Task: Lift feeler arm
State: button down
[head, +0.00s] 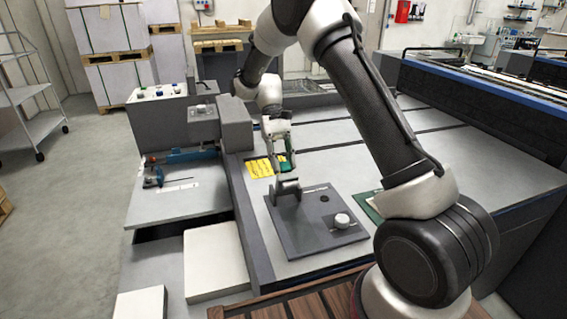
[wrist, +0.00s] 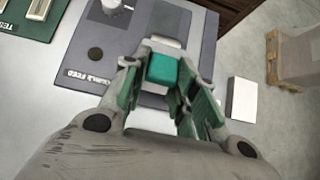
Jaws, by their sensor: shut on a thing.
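The feeler arm's teal tip (wrist: 174,71) sits between the two fingertips of my gripper (wrist: 160,74) in the wrist view. In the head view my gripper (head: 284,167) points down at the far left of the dark grey panel (head: 310,239), and a bit of teal shows there. My gripper is shut on the teal tip. A grey block (head: 288,186) stands on the panel just below the gripper. The fingers hide part of the arm, and I cannot tell how far it is raised. The panel is lettered "DOUBLE FEED" in the wrist view.
A white knob (head: 342,221) and a dark round button (head: 324,198) are on the panel. A yellow label (head: 262,167) lies behind it. A blue mechanism (head: 190,156) stands to the left. A green-edged plate (head: 372,206) lies to the right. The pale table top beyond is mostly clear.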

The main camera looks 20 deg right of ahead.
jog(key=shift+w+f, duration=0.3)
jog(key=shift+w, duration=0.25)
jog(key=c, duration=1.1)
grip_release()
jog(key=v, duration=1.2)
jog(key=shift+w, duration=0.1)
